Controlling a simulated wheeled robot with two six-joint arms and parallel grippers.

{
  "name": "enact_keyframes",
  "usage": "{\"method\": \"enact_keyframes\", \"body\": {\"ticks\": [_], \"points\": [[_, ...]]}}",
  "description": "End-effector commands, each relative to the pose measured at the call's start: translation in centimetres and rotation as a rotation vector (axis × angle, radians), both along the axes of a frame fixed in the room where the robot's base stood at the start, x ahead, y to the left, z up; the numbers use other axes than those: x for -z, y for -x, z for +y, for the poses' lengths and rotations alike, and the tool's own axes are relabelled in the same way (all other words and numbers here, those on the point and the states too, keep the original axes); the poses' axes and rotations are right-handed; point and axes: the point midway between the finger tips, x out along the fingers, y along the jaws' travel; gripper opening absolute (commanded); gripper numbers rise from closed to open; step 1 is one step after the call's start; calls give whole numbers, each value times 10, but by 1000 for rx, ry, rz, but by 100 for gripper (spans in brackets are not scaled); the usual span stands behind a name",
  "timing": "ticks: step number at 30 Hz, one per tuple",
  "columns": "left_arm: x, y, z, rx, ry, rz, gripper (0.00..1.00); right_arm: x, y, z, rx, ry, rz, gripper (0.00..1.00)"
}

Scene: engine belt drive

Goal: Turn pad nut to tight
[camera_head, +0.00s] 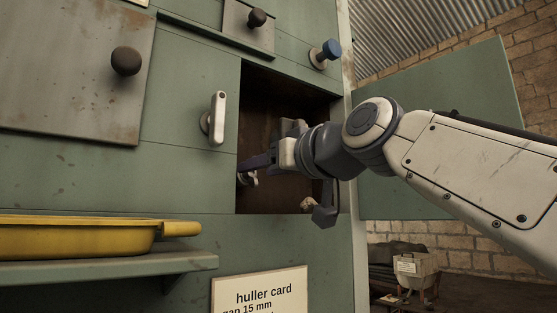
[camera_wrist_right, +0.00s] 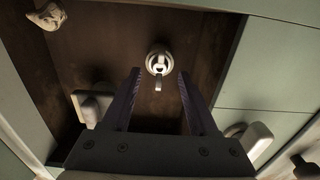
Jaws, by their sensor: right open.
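The pad nut appears to be the small pale metal fitting (camera_head: 250,179) inside the open recess of the green machine. In the right wrist view it is a round pale fitting (camera_wrist_right: 158,63) with a short tab hanging down. My right gripper (camera_head: 247,164) reaches into the recess from the right, with its dark fingers at the fitting. In the right wrist view the gripper (camera_wrist_right: 160,74) is open, its fingers spread to the left and right of the fitting's lower part. I cannot tell whether they touch it. My left gripper is out of view.
The recess (camera_head: 285,95) has its green door (camera_head: 440,130) swung open at right. A pale lever (camera_head: 217,118) sits left of the opening, and a blue knob (camera_head: 327,52) above. A yellow pan (camera_head: 75,235) rests on a shelf (camera_head: 110,268). A small lump (camera_head: 307,203) lies inside.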

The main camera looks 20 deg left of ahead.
Motion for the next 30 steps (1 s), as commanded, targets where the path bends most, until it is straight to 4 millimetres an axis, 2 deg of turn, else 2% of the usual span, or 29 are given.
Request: {"method": "enact_keyframes", "body": {"ticks": [1, 6, 15, 16, 20, 21, 30], "points": [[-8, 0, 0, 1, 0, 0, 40, -3, -5, 6, -1, 1, 1, 60], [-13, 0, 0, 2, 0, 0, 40, -2, -14, 16, 2, -1, -1, 60], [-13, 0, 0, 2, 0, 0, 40, 0, -16, 17, 4, -1, -1, 60], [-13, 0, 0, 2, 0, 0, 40, 0, -16, 17, 4, -1, -1, 56], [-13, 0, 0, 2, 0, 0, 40, 0, -16, 16, 4, -1, -1, 6], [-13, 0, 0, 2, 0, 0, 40, 0, -16, 16, 4, -1, -1, 0], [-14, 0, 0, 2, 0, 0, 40, 0, -16, 16, 4, -13, 17, 0]]}}
